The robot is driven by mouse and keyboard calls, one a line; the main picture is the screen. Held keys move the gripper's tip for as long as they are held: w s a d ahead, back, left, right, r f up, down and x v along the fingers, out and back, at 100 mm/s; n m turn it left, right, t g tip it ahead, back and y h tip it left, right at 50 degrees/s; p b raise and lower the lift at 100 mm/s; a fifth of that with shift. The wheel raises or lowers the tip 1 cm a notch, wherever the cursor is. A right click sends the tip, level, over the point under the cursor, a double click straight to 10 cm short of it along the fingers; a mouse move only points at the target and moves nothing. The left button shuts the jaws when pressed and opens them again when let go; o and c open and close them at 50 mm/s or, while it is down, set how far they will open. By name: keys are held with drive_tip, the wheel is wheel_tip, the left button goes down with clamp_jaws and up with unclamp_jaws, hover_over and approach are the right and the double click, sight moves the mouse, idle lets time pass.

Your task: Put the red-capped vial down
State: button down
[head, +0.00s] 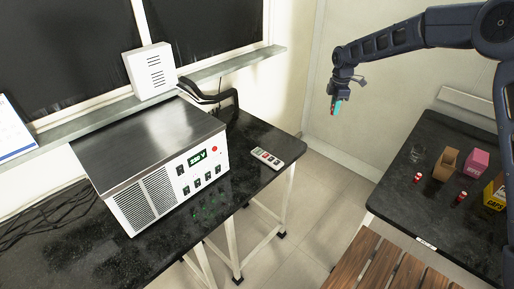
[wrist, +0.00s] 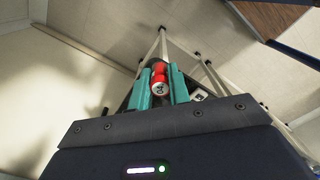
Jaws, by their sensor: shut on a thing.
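My gripper (head: 335,108) hangs in the air over the floor, in the gap between the two black tables. In the wrist view its teal fingers (wrist: 160,88) are shut on a red-capped vial (wrist: 159,82), whose cap end faces the camera. Only a bit of red shows at the fingers in the head view. Two more small vials with red and white on them, one vial (head: 418,177) and another vial (head: 461,196), stand on the right table (head: 400,205).
A metal-topped power unit (head: 150,140) fills much of the left table (head: 240,185), with a grey remote-like device (head: 267,158) near its right end. A brown box (head: 446,164), a pink box (head: 474,163) and a yellow box (head: 495,193) stand on the right table. A wooden slatted seat (head: 385,268) is in front.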

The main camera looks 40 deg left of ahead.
sight(279, 152)
drive_tip(key=s+a+n, duration=0.3)
drive_tip(key=s+a, duration=1.2)
drive_tip(key=s, duration=0.1)
wheel_tip(279, 152, down, 19)
drive_tip(key=shift+d+f, duration=0.15)
drive_tip(key=shift+f, duration=0.15)
drive_tip(key=c, duration=1.3)
unclamp_jaws()
wheel_tip(279, 152, up, 12)
drive_tip(key=shift+r, duration=0.2)
